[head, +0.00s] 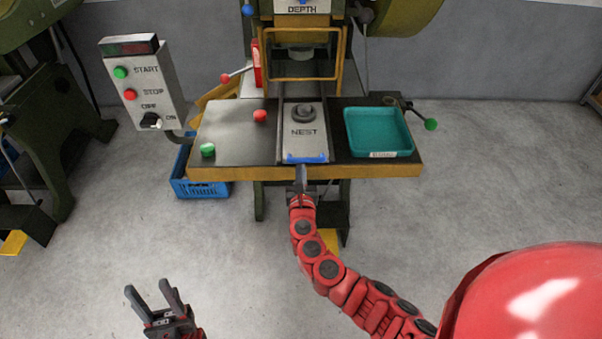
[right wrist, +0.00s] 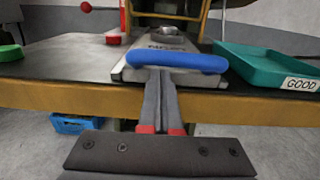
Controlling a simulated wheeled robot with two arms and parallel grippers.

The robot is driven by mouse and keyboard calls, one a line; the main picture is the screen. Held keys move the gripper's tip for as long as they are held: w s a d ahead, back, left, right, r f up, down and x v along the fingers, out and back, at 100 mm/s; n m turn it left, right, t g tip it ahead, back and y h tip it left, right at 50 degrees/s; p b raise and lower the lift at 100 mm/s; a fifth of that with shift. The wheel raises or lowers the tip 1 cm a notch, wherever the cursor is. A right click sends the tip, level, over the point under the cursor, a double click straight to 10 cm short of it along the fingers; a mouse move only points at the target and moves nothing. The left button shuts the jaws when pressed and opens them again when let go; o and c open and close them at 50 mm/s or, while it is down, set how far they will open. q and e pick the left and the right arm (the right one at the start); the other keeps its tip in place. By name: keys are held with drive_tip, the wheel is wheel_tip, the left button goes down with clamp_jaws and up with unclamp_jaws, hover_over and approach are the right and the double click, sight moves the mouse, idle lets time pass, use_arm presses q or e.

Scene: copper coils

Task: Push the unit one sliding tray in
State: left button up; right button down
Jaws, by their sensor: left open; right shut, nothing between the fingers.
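The sliding tray is a grey plate marked NEST (head: 304,143) on the press table in the head view, with a round dark piece (head: 303,112) on it. It has a blue handle (right wrist: 178,61) at its front end, near the table's front edge. My right gripper (head: 302,168) is shut and empty, its fingertips at the blue handle. In the right wrist view the fingertips meet the handle's underside; I cannot tell whether they touch. My left gripper (head: 150,292) is open and empty, low at the left, well away from the table.
A teal tray (head: 378,130), labelled GOOD in the right wrist view, sits right of the slide. Red (head: 260,116) and green (head: 208,150) knobs stand left of it. A yellow guard frame (head: 303,54) is behind. A control box (head: 143,82) stands left. The floor in front is clear.

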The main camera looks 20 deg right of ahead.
sight(300, 145)
drive_tip(key=b+x, duration=0.2)
drive_tip(key=x, duration=0.6)
drive_tip(key=shift+w+d+f, duration=0.1)
drive_tip(key=shift+w+f, duration=0.05)
drive_tip(key=shift+w, duration=0.05)
drive_tip(key=shift+w+d, duration=0.1)
drive_tip(key=shift+w, duration=0.25)
drive_tip(key=shift+s, duration=0.2)
